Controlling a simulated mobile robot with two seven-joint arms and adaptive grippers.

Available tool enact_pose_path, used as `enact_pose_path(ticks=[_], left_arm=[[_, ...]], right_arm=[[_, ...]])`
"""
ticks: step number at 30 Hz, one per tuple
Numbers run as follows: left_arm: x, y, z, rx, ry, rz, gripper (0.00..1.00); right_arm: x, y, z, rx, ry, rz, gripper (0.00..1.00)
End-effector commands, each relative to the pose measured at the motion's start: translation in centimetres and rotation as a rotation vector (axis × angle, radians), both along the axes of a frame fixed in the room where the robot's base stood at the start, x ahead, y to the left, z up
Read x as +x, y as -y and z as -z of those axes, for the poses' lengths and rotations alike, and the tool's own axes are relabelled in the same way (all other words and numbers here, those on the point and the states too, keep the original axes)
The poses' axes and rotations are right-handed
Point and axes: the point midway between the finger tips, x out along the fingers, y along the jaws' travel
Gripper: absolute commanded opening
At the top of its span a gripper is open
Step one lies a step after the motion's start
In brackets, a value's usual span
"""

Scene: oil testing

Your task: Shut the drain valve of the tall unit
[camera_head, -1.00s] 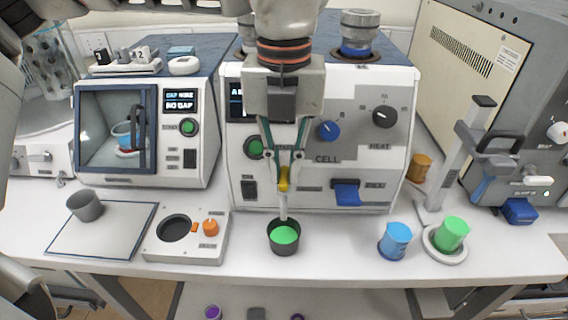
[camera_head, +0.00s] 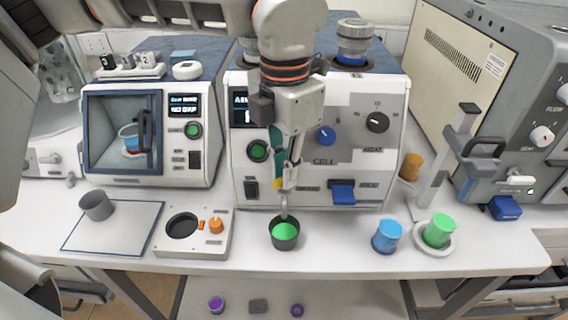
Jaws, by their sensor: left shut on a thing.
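The tall unit (camera_head: 375,153) stands mid-bench, with a blue knob, a dark knob and the word CELL on its front. Its drain spout (camera_head: 284,206) comes down at the lower front, over a dark cup (camera_head: 286,241) with green content. My left gripper (camera_head: 287,180) reaches down in front of the unit and is shut on the small yellow drain valve handle just above the spout. The fingers are seen nearly edge-on and hide most of the handle, so its exact angle is unclear. My right gripper is not in view.
A blue cup (camera_head: 387,237) and a green cup (camera_head: 439,230) on a white dish stand to the right. A base with an orange knob (camera_head: 216,226) and a grey cup (camera_head: 96,205) on a mat lie left. A windowed unit (camera_head: 202,163) stands left, a grey machine (camera_head: 473,80) right.

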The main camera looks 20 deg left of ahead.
Motion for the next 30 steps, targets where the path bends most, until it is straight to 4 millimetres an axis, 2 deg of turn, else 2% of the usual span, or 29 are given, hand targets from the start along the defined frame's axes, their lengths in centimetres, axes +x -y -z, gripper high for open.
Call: enact_pose_path(ticks=[9, 18, 30], left_arm=[[0.0, 0.0, -0.1, 0.001, -0.001, 0.299, 0.0], [0.0, 0.0, 0.0, 0.0, -0.001, 0.536, 0.0], [0.0, 0.0, 0.0, 0.001, -0.001, 0.696, 0.0]], right_arm=[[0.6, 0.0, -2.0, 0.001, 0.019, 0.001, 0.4], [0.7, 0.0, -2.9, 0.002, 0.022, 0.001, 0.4], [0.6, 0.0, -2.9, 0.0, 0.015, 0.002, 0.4]])
